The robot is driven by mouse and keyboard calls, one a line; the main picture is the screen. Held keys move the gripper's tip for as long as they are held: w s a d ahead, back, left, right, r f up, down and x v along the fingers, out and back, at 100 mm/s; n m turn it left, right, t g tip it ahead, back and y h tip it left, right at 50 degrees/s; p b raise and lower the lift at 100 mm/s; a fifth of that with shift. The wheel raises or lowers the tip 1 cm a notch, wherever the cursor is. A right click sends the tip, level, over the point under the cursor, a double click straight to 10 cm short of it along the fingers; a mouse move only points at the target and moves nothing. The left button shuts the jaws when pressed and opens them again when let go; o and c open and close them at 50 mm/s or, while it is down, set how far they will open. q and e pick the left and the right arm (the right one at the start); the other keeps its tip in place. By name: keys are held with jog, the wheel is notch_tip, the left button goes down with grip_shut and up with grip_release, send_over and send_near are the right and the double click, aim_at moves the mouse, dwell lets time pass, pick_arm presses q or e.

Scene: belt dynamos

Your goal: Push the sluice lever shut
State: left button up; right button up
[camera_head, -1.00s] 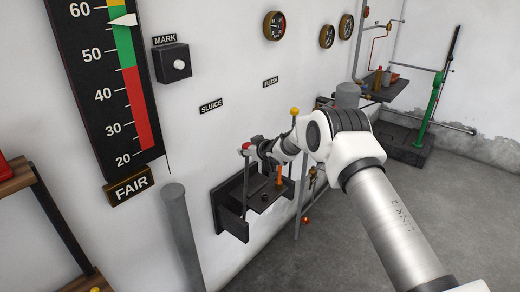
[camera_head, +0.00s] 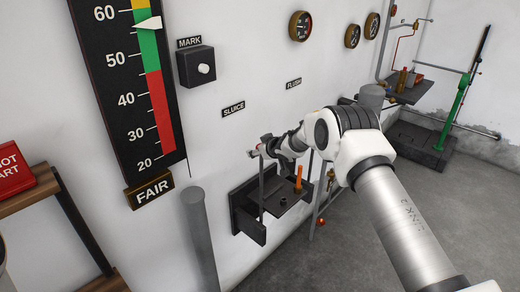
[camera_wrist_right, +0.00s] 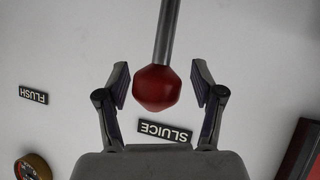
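The sluice lever is a grey rod (camera_head: 262,190) rising from a dark wall bracket (camera_head: 240,212) below the SLUICE label (camera_head: 233,108). Its red knob (camera_wrist_right: 155,88) shows in the wrist view, between the open fingers of my right gripper (camera_wrist_right: 158,85), with a gap on each side. In the head view my right gripper (camera_head: 258,150) is at the lever's top and mostly hides the knob. The SLUICE label also shows in the wrist view (camera_wrist_right: 165,131). My left gripper is not in view.
An orange upright handle (camera_head: 298,179) stands on the bracket's shelf beside the lever. A grey post (camera_head: 198,235) stands left of it. A wall gauge marked FAIR (camera_head: 125,90) and a MARK knob box (camera_head: 196,67) are up left. Open floor lies to the right.

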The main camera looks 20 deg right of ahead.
jog(key=v, duration=1.2)
